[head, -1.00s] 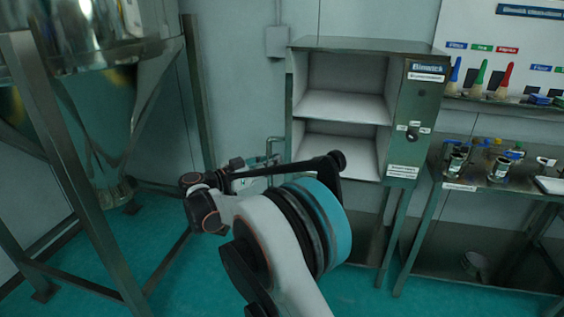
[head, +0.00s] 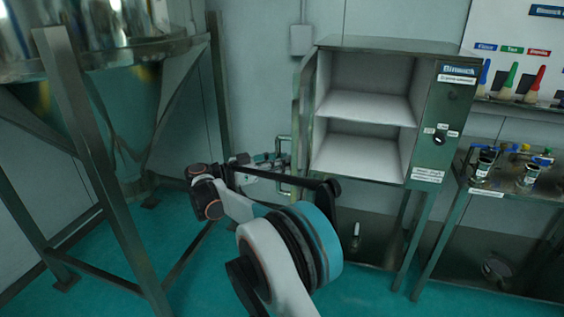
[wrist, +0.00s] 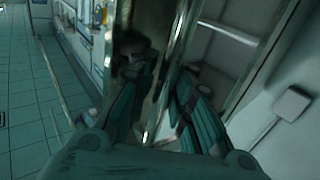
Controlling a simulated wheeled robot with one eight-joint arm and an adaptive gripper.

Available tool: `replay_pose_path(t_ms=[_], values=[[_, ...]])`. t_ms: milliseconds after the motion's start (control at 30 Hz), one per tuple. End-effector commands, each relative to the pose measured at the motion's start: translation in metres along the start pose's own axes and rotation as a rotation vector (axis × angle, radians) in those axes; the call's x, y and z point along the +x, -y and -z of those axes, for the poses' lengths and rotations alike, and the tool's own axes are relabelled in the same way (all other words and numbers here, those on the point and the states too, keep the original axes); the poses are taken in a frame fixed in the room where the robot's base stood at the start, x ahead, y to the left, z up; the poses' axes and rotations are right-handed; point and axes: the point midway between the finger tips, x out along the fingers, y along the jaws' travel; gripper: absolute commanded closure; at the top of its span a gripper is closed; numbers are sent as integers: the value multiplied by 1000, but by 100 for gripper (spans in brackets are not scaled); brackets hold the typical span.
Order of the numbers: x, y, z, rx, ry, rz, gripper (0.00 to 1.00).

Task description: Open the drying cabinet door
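The drying cabinet (head: 447,120) is a grey-green metal box on legs, right of centre in the head view. Its front is uncovered and two white compartments show. Its door (head: 303,100) shows as a narrow, nearly edge-on panel at the cabinet's left side, swung outward. My gripper (head: 268,160) is beside the door's lower part, left of the cabinet, partly hidden by my arm. In the wrist view my gripper's fingers (wrist: 160,105) are apart, with a shiny metal edge of the door (wrist: 172,75) running between them. Whether they touch it cannot be told.
A large steel hopper on a frame (head: 75,120) stands at the left. A bench (head: 490,190) with jars stands to the right, below coloured brushes on the wall. A wall box (head: 301,40) is behind the cabinet. Green floor is free between hopper and cabinet.

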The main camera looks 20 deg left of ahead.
Motion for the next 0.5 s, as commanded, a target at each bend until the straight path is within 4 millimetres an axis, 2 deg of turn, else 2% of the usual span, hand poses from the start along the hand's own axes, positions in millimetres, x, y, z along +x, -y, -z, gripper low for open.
replay_pose_path(t_ms=[33, 67, 367, 500], values=[[-3, 0, -1, -1, 1, 3, 70], [-3, 0, -1, 0, 1, 4, 65], [0, 1, 1, 1, -2, 2, 65], [-6, 1, 1, 1, -3, 4, 65]])
